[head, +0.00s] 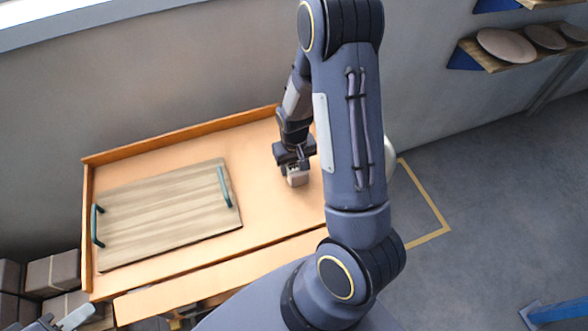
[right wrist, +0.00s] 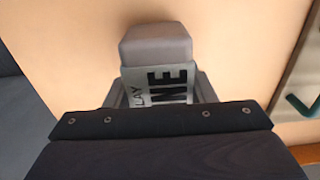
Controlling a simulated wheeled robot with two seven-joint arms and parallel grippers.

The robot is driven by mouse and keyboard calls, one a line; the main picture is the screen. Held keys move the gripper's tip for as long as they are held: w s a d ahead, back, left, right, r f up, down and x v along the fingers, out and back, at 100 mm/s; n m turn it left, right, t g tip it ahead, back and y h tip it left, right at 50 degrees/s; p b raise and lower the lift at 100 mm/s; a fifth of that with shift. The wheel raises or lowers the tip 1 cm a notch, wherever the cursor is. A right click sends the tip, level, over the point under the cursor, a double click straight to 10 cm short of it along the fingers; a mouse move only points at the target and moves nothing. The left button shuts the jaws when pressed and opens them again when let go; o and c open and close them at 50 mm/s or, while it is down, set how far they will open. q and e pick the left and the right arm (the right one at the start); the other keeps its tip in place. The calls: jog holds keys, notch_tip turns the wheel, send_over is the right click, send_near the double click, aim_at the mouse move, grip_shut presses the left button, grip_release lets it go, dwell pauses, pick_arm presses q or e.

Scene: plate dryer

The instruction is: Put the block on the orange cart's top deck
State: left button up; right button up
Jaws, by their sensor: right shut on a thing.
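The orange cart (head: 262,208) stands against the wall, its top deck edged by a low rim. My right gripper (head: 296,172) is over the right part of the deck, shut on a small grey block (head: 298,181). I cannot tell whether the block touches the deck.
A wooden tray (head: 160,215) with two green handles fills the left part of the deck. Brown boxes (head: 52,272) are stacked left of the cart. Shelves with plates (head: 506,45) hang at the upper right. The deck between tray and right gripper is clear.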

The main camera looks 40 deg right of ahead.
jog(key=shift+a+f, duration=0.1)
jog(key=shift+f, duration=1.05)
jog(key=shift+f, duration=0.1)
jog(key=shift+f, duration=0.15)
jog(key=o, duration=1.4)
jog(key=shift+o, duration=0.2)
notch_tip(320, 180, up, 12)
jog(key=shift+r, duration=0.2)
jog(key=s+a+r+n+t+y, duration=0.2)
jog(key=s+a+r+t, duration=0.3)
jog(key=s+a+r, duration=0.6)
jog(key=s+r+y, duration=0.1)
jog(key=s+r, duration=0.3)
jog(key=shift+a+r+t+y, duration=0.25)
jog(key=shift+a+t+y, duration=0.05)
jog(key=shift+a+y, duration=0.1)
